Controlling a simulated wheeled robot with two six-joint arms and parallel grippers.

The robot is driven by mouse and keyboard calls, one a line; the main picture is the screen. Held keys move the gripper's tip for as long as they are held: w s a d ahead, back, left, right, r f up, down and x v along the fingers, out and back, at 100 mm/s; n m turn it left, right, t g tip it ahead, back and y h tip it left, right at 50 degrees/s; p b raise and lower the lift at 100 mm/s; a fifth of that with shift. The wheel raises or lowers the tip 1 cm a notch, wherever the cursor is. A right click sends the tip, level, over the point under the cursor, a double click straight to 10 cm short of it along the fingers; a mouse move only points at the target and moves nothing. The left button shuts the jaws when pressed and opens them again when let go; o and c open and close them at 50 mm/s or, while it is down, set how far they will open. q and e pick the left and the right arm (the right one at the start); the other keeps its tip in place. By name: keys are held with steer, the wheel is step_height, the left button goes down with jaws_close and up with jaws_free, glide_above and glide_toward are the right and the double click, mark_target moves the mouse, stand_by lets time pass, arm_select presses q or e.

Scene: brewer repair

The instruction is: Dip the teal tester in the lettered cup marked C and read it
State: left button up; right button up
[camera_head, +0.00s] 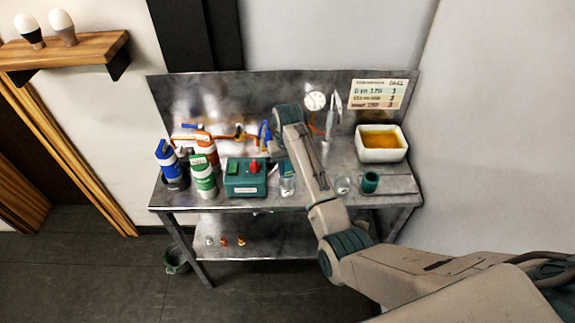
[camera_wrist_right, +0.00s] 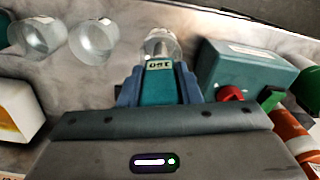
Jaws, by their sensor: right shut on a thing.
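My right gripper (camera_wrist_right: 158,84) is shut on the teal tester (camera_wrist_right: 160,88), whose small pale display shows dark characters I cannot read surely. Just beyond the tester, in line with it, is a clear glass cup (camera_wrist_right: 161,44); I cannot tell whether the tip is inside it. This cup seems to be the one right of the teal box in the head view (camera_head: 287,186). Two more clear cups, (camera_wrist_right: 95,40) and (camera_wrist_right: 39,37), stand to its left in the wrist view. No cup letter is legible. In the head view my right arm hides its own fingertips. My left gripper is out of view.
A teal box (camera_head: 246,178) with a red knob stands left of the cups. Several bottles (camera_head: 204,176) stand farther left. A card (camera_head: 379,94) hangs on the back panel.

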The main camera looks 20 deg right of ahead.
steer(key=shift+p, duration=0.6)
stand_by(0.7)
stand_by(0.3)
steer(key=shift+r, duration=4.2)
